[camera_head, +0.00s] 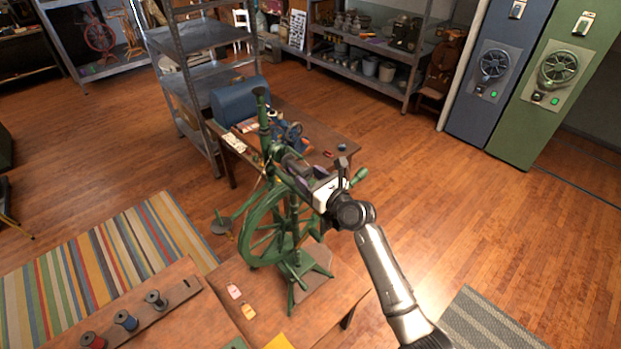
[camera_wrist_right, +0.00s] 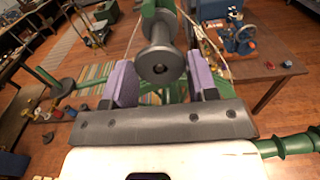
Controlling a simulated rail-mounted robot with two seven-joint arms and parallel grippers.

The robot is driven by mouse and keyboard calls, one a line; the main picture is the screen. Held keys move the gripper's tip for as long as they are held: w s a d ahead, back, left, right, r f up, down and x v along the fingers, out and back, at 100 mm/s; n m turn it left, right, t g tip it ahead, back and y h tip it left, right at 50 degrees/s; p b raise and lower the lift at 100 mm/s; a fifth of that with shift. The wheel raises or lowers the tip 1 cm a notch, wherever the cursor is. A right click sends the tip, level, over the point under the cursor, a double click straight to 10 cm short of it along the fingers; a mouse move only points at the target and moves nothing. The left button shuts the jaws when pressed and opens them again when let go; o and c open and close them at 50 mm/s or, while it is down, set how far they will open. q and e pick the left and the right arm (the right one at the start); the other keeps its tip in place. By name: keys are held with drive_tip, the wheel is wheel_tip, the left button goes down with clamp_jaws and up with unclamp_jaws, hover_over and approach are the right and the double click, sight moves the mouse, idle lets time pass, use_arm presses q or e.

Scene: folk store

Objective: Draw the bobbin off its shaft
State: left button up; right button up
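The green spinning wheel (camera_head: 262,232) stands upright on the front table, with its flyer at the top. The grey bobbin (camera_wrist_right: 158,36) is at the flyer in the right wrist view, its round end flange and centre hole facing my camera. My right gripper (camera_wrist_right: 161,78) is open, one purple-padded finger on each side of the bobbin's near end. The gaps are narrow, and I cannot tell whether either pad touches. In the head view the right gripper (camera_head: 306,178) reaches the flyer from the right. The shaft is hidden by the bobbin. My left gripper is not in view.
A wooden rack (camera_head: 176,296) holds red, blue and grey spools at the front left. Pink and yellow tags (camera_head: 235,291) lie beside the wheel. A table (camera_head: 336,131) with a blue chest (camera_head: 240,102) stands behind it. Open floor lies to the right.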

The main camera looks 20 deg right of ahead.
drive_tip(key=shift+c, duration=1.2)
drive_tip(key=shift+s+d+r+p, duration=0.1)
drive_tip(key=shift+s+d+p, duration=0.1)
drive_tip(key=shift+s+p, duration=0.3)
drive_tip(key=shift+p+v, duration=1.3)
drive_tip(key=shift+v, duration=0.6)
drive_tip(key=shift+p+v, duration=0.85)
drive_tip(key=shift+v, duration=0.55)
drive_tip(key=shift+p+v, duration=0.85)
drive_tip(key=shift+v, duration=1.05)
drive_tip(key=shift+s+d, duration=0.2)
drive_tip(key=shift+s, duration=0.3)
